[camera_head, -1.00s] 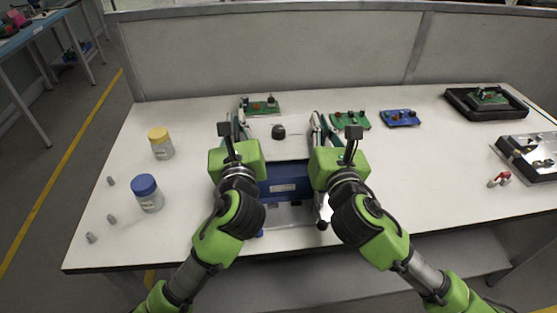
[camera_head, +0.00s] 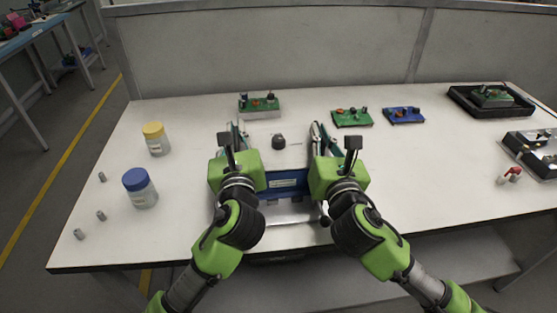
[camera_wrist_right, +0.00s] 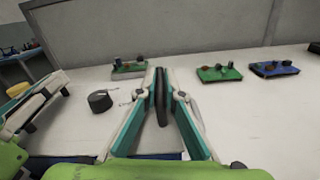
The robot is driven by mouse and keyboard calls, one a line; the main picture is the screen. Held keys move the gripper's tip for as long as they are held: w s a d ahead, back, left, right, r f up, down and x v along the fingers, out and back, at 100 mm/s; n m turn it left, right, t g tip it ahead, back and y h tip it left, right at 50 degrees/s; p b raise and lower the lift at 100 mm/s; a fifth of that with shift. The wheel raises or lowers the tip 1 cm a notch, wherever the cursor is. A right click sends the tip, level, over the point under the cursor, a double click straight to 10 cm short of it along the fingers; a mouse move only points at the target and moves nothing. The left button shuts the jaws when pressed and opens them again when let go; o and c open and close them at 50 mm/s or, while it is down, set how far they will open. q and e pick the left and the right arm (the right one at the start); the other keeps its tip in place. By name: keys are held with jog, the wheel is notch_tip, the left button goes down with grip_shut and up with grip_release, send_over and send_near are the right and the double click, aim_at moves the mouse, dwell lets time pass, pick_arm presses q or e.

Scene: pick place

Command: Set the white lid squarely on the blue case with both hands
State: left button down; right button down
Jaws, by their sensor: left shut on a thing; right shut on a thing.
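The white lid (camera_head: 285,157) has a dark round knob (camera_head: 279,142) and lies between my two grippers, over the blue case (camera_head: 287,183). The case's front with a pale label shows just below the lid's near edge. I cannot tell whether the lid touches the case. My left gripper (camera_head: 233,128) is shut on the lid's left side. My right gripper (camera_head: 318,128) is shut on its right side. In the right wrist view the fingers (camera_wrist_right: 160,75) close on a dark upright piece, with the lid's knob to their left. The grippers hide the lid's side edges.
Green boards (camera_head: 259,105) (camera_head: 352,118) and a blue board (camera_head: 404,116) lie behind. A yellow-lidded jar (camera_head: 157,140), a blue-lidded jar (camera_head: 140,189) and small grey parts stand at left. A black tray (camera_head: 462,99) is at far right.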

pick_arm(q)
jog(key=shift+d+f, duration=0.2)
jog(key=shift+f, duration=0.2)
pick_arm(e)
jog(key=shift+f, duration=0.45)
pick_arm(q)
jog(key=c, duration=2.1)
grip_release()
jog(key=shift+a+r, duration=0.1)
jog(key=shift+c, duration=0.2)
pick_arm(e)
jog(key=c, duration=2.2)
grip_release()
jog(key=shift+r, duration=0.1)
jog(key=shift+o, duration=0.2)
pick_arm(q)
jog(key=shift+s, duration=0.15)
jog(key=s+d, duration=0.2)
jog(key=s, duration=0.9)
jog(key=shift+s, duration=0.25)
pick_arm(e)
jog(key=s+d, duration=0.2)
jog(key=s, duration=1)
pick_arm(q)
jog(key=shift+d, duration=0.1)
pick_arm(e)
jog(key=shift+d, duration=0.1)
